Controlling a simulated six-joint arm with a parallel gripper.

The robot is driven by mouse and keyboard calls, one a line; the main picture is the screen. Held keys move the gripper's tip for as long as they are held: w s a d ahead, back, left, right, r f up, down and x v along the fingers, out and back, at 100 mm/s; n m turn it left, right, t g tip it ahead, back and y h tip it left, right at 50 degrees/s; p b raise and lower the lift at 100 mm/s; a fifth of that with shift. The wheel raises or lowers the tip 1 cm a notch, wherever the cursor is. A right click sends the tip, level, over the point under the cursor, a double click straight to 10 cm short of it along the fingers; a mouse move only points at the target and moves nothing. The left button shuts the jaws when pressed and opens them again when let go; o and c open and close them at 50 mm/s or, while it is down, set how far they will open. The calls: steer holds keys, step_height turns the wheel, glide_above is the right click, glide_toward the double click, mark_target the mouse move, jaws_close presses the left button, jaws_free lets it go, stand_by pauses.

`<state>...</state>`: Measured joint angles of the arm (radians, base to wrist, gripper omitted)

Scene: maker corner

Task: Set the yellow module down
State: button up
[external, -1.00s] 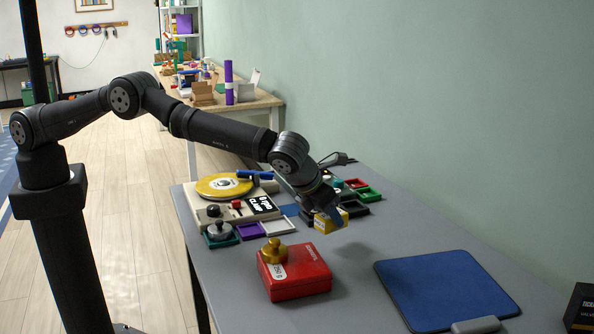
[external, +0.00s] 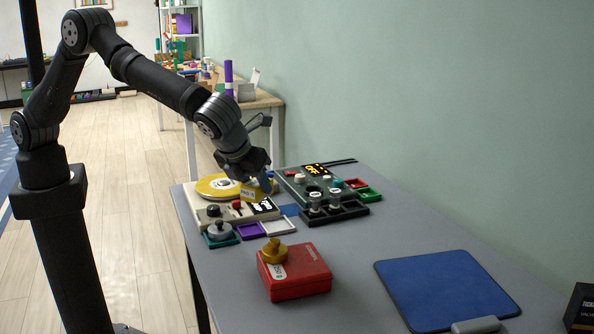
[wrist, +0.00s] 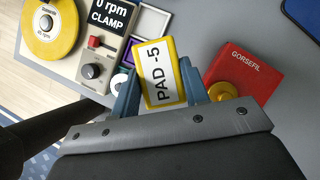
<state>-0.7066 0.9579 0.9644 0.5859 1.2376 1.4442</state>
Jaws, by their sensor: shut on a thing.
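The yellow module (external: 249,193) is a small block with a white label reading "PAD -5". My gripper (external: 258,186) is shut on it and holds it near the light device with the yellow disc. In the wrist view the module (wrist: 160,72) sits between the two blue-grey fingers of my gripper (wrist: 160,88), label toward the camera. The external view does not show clearly how high its underside is.
The light device (external: 205,212) carries a yellow disc and a "CLAMP" display. Beside it stands a dark green device (external: 300,183) with an "OFF" display. Small coloured trays lie in front. A red box (external: 305,283) and blue mat (external: 440,285) are nearer.

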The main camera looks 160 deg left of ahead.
steer(key=shift+n+g, duration=0.4)
steer(key=shift+n, duration=0.4)
steer(key=shift+s+a+f, duration=1.25)
steer(key=shift+s+f, duration=0.15)
steer(key=shift+f, duration=0.25)
steer(key=shift+s+a+f, duration=1.3)
steer(key=shift+s+f, duration=0.05)
steer(key=shift+f, duration=0.3)
steer(key=shift+s+a+f, duration=1.25)
steer(key=shift+s+f, duration=0.15)
steer(key=shift+f, duration=0.25)
steer(key=shift+f+h, duration=0.3)
steer(key=shift+f, duration=0.3)
steer(key=o, duration=1)
